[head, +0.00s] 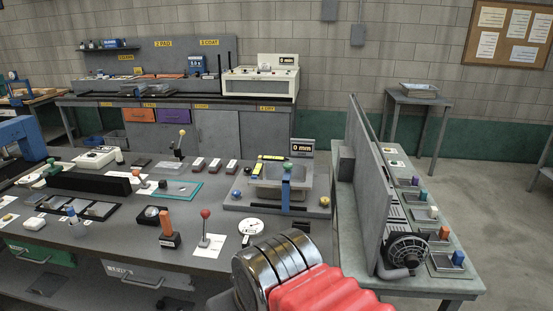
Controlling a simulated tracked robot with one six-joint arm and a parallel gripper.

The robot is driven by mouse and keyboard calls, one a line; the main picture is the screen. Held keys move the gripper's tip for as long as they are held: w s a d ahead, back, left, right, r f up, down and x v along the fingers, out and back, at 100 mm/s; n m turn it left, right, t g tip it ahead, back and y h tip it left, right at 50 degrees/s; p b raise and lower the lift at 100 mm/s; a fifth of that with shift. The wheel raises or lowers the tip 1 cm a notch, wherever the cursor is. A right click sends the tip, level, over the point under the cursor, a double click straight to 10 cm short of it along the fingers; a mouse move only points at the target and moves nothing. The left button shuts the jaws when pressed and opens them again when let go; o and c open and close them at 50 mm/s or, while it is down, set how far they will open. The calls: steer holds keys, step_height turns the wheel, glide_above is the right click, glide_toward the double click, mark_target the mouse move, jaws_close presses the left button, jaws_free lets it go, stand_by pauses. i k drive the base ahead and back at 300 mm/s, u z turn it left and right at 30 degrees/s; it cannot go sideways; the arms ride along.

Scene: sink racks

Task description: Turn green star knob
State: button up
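Another small green part (53,164) shows at the far left of the bench, also too small to make out. My arm, silver rings and a red ribbed section, fills the bottom centre, nearer to me than the fixture. My gripper's fingers are not in view.
A "0 mm" display (302,146) stands behind the fixture. A red-ball lever (205,214) and an orange-handled block (168,228) stand at the bench front. A grey upright panel (368,195) with a fan (405,250) stands on the right table.

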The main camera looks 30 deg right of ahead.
mark_target(287, 167)
steer(key=i, duration=0.85)
steer(key=z, duration=0.05)
